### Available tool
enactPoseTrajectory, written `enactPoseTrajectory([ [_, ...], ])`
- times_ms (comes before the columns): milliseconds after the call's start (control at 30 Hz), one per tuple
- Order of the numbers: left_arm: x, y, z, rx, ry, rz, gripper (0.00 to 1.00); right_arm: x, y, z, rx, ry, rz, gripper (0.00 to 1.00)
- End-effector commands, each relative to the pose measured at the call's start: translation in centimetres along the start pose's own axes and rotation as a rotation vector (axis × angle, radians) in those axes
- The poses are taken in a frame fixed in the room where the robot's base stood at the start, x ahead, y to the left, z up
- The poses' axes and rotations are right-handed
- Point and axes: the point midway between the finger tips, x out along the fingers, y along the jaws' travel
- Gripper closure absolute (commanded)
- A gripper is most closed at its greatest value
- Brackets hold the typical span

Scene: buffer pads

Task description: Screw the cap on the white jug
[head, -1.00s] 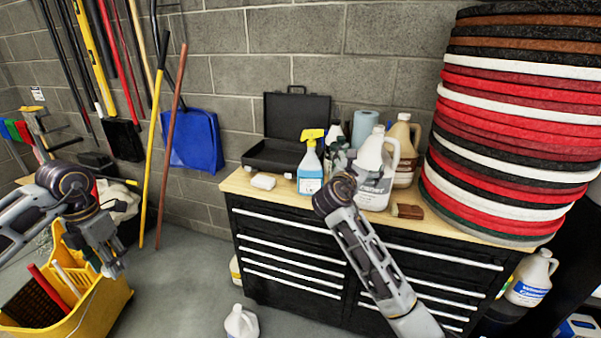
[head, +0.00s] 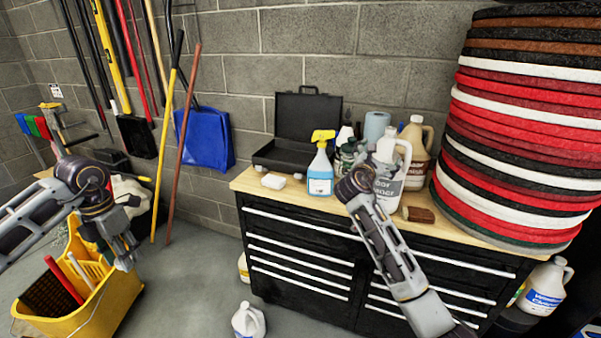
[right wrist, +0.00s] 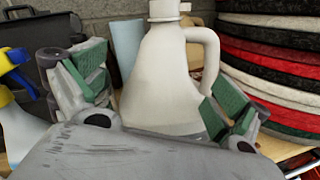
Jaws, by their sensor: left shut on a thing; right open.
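The white jug (head: 387,185) stands upright on the wooden worktop, partly hidden by my right arm. In the right wrist view the white jug (right wrist: 165,85) stands between the two green-padded fingers of my right gripper (right wrist: 155,95). That gripper is open, with a finger on each side of the jug's body. The jug's top is cut off there, and in the head view it is too small to tell how its mouth looks. My left gripper (head: 127,260) is shut above the yellow bucket, well left of the worktop; what it holds is too small to make out.
A blue spray bottle (head: 320,170), an open black case (head: 305,120), a tan jug (head: 414,150) and a brown block (head: 420,214) crowd the worktop (head: 258,187). A tall stack of pads (head: 520,130) stands right. A yellow mop bucket (head: 85,310) is below my left gripper.

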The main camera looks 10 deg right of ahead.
Motion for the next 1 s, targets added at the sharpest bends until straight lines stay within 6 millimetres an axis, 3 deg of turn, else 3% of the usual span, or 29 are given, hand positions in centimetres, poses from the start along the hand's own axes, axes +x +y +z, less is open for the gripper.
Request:
enactPoseTrajectory([
  [467, -0.1, 0.0, 0.0, 0.000, 0.000, 0.000, 0.70, 0.4, -0.1, 0.0, -0.001, 0.000, 0.000, 0.01],
  [1000, -0.7, 0.0, 0.0, 0.000, 0.000, 0.000, 0.70, 5.0, -0.5, 0.1, -0.001, 0.001, 0.001, 0.01],
])
